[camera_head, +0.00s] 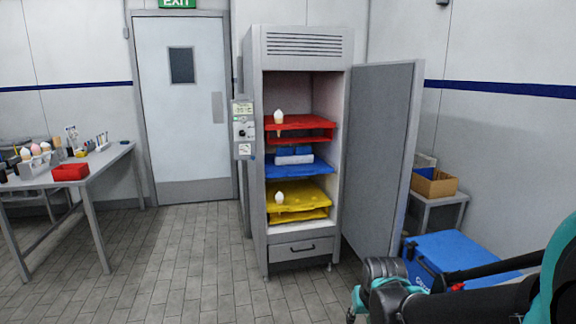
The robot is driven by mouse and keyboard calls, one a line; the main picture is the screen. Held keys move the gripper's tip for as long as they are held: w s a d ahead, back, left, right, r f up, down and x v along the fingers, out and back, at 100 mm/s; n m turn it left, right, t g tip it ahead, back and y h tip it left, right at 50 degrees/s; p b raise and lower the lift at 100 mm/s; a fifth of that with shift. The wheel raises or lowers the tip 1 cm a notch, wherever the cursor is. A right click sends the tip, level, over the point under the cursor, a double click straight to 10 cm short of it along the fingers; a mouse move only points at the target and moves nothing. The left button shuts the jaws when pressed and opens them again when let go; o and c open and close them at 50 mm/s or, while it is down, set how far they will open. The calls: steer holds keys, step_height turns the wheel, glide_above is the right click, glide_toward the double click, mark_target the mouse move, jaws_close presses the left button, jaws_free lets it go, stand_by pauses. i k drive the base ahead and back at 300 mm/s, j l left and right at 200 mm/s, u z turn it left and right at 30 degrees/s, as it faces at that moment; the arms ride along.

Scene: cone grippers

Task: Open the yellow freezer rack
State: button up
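The yellow freezer rack (307,189) is on the lowest shelf level inside the tall grey freezer (257,150), with a second yellow layer below it. A small white cone-shaped item (280,197) shows at its front left. The grey freezer door (380,150) stands wide open to the right. My gripper (362,304) is at the bottom of the picture, right of centre, nearer the camera than the freezer and apart from the rack. Its fingers are cut off or too unclear to tell their opening.
A red rack (310,122) and a blue rack (305,168) sit above the yellow one. A blue cooler box (460,250) and a small table with a cardboard box (434,184) are right of the door. A workbench (100,160) stands left. The floor before the freezer is clear.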

mark_target(304, 200)
steer(key=i+j+z, duration=0.15)
steer(key=j, duration=0.25)
steer(key=i+j+z, duration=0.15)
steer(key=j, duration=0.2)
steer(key=i+z, duration=0.15)
steer(key=i, duration=0.2)
steer(key=i+j+z, duration=0.15)
steer(key=i, duration=0.2)
steer(key=i+l+z, duration=0.1)
steer(key=i, duration=0.2)
